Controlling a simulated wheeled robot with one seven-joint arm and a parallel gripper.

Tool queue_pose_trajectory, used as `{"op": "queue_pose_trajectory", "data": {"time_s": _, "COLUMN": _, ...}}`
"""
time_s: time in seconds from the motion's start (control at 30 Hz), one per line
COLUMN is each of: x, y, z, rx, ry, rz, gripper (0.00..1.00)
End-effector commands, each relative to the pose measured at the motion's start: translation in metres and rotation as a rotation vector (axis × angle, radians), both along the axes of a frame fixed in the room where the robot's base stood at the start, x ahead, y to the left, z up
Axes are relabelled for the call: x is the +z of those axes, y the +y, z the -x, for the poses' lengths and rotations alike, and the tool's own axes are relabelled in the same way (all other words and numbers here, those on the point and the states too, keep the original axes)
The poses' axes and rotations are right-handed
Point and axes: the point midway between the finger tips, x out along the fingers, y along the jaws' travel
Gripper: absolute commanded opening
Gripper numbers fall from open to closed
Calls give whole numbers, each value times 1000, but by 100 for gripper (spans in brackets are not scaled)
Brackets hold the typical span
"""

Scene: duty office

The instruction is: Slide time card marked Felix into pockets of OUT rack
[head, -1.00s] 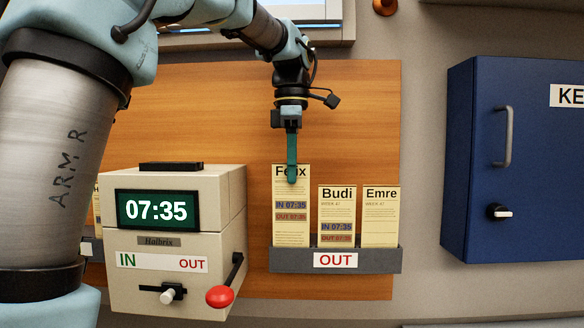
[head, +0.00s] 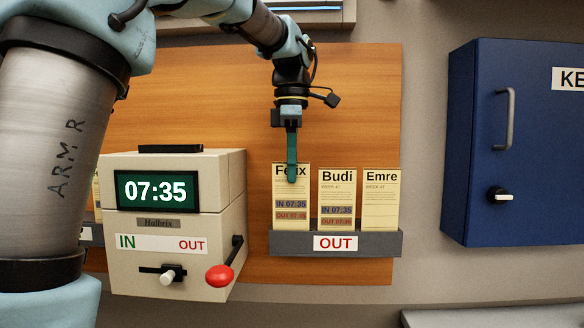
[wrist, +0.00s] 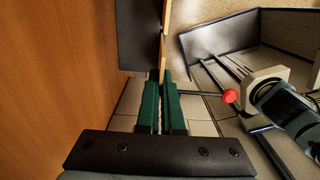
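The time card marked Felix (head: 291,213) stands upright at the left end of the grey OUT rack (head: 386,243). Its lower edge is hidden behind the rack's front, and its top stands slightly higher than the cards beside it. My gripper (head: 291,174) points down from above, with its green fingers over the top of the Felix card, partly covering the name. In the wrist view the green fingers (wrist: 162,108) are close together, with a thin cream card edge between them. The Felix card carries IN 07:35 and OUT 07:35 stamps.
Cards marked Budi (head: 337,197) and Emre (head: 381,200) stand in the same rack to the right. A beige time clock (head: 225,185) with a red-knobbed lever (head: 220,275) is at the left. A blue key cabinet (head: 475,150) hangs at the right.

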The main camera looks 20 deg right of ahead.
Motion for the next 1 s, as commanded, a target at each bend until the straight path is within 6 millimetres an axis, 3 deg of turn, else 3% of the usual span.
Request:
{"op": "queue_pose_trajectory", "data": {"time_s": 0.13, "x": 0, "y": 0, "z": 0, "rx": 0, "ry": 0, "rz": 0, "gripper": 0}}
{"op": "queue_pose_trajectory", "data": {"time_s": 0.47, "x": 0, "y": 0, "z": 0, "rx": 0, "ry": 0, "rz": 0, "gripper": 38}}
{"op": "queue_pose_trajectory", "data": {"time_s": 0.77, "x": 3, "y": 0, "z": 0, "rx": 0, "ry": -1, "rz": 0, "gripper": 38}}
{"op": "queue_pose_trajectory", "data": {"time_s": 1.0, "x": 38, "y": -1, "z": -1, "rx": 0, "ry": -2, "rz": 2, "gripper": 38}}
